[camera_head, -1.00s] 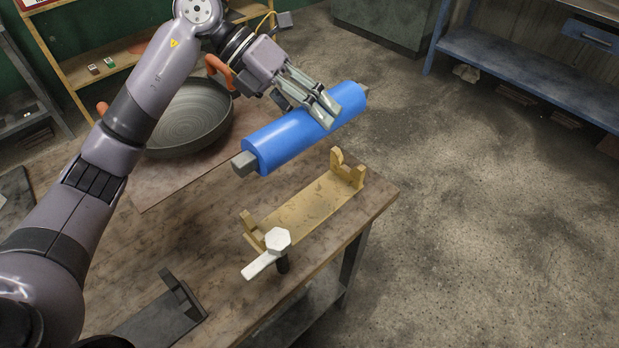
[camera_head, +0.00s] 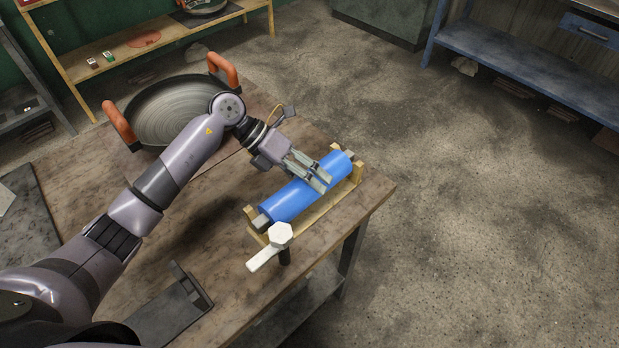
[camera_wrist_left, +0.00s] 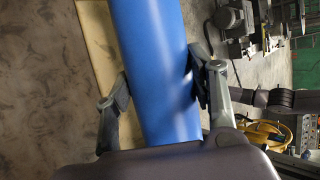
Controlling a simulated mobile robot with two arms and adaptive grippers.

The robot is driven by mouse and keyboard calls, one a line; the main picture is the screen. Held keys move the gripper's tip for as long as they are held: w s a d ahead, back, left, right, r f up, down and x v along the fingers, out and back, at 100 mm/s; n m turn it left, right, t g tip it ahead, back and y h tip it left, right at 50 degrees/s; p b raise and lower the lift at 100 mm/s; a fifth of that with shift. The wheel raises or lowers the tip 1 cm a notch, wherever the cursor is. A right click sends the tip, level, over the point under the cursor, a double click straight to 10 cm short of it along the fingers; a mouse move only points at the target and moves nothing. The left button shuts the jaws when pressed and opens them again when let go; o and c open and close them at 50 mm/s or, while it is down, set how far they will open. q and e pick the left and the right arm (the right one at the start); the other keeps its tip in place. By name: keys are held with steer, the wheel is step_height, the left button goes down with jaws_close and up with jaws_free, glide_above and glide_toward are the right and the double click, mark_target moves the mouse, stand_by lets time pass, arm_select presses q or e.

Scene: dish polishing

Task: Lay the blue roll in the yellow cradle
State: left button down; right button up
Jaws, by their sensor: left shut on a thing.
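The blue roll (camera_head: 290,202) lies along the yellow cradle (camera_head: 318,213) near the table's right edge. Its grey ends are at the cradle's two end uprights; whether they rest fully in the notches I cannot tell. My left gripper (camera_head: 318,178) is shut on the roll, around its middle. In the left wrist view the roll (camera_wrist_left: 155,60) runs between the two fingers (camera_wrist_left: 157,95), with the yellow cradle (camera_wrist_left: 98,40) beneath it on the left. My right gripper is not in view.
A white hexagonal-headed clamp (camera_head: 280,236) stands at the cradle's near end. A round pan (camera_head: 170,112) with orange handles sits at the back left. A dark grey bracket (camera_head: 170,312) lies at the front. Bare tabletop (camera_head: 205,225) lies left of the cradle.

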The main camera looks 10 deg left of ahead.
arm_select(q)
steer(key=shift+f, duration=0.3)
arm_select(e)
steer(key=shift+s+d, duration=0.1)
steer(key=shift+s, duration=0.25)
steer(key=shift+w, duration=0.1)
arm_select(q)
steer(key=shift+f, duration=0.1)
steer(key=c, duration=0.7)
jaws_free()
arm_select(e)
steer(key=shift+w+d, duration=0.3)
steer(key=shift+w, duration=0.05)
arm_select(q)
steer(key=b+v, duration=0.2)
steer(key=v, duration=1)
steer(key=shift+b, duration=0.4)
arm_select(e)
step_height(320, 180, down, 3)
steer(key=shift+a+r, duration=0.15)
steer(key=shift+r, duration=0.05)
